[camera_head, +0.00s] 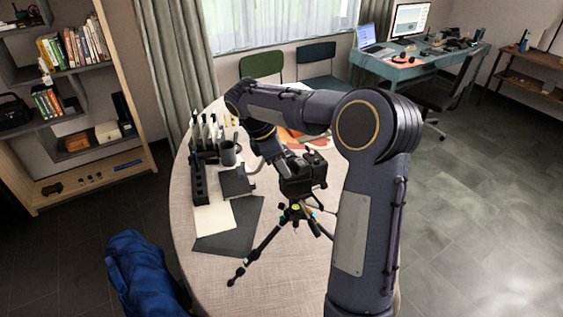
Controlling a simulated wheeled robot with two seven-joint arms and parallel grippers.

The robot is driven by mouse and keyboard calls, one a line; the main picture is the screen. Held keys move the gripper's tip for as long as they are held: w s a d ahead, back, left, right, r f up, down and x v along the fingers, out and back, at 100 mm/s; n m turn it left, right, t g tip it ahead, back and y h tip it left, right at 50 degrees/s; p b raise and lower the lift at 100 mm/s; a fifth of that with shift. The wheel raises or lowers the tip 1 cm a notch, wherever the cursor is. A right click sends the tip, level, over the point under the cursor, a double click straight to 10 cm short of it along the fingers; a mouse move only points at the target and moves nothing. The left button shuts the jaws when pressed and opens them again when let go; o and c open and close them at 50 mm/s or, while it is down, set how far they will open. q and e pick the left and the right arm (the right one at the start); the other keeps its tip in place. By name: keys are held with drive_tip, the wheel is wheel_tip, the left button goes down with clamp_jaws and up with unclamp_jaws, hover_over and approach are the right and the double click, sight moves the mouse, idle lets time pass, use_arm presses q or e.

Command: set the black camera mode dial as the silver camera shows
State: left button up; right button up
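The black camera (302,178) stands on a small tripod (296,212) with spread legs on the table. Its mode dial is too small to make out. My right arm reaches in from the lower right, bends over the table and comes down behind the camera. My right gripper (281,168) is at the camera's upper left side, close to its top. I cannot tell whether it touches the camera, and its fingers are too small to read. I cannot make out a silver camera; my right arm hides part of the table. My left gripper is not in view.
The round-ended table (190,255) also bears a grey mug (228,153), a black organiser (199,182), a dark notebook (236,183) and dark sheets (232,232). The table's front left is clear. A blue cloth-like thing (140,272) is beside the table.

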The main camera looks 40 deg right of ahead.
clamp_jaws()
drive_tip(key=n+t+p, duration=0.1)
drive_tip(key=n, duration=0.2)
drive_tip(key=shift+s+a+r, duration=0.1)
drive_tip(key=shift+s, duration=0.1)
drive_tip(key=shift+s+n+t+p, duration=0.15)
drive_tip(key=shift+n+t+p, duration=0.65)
drive_tip(key=shift+n, duration=1.6)
unclamp_jaws()
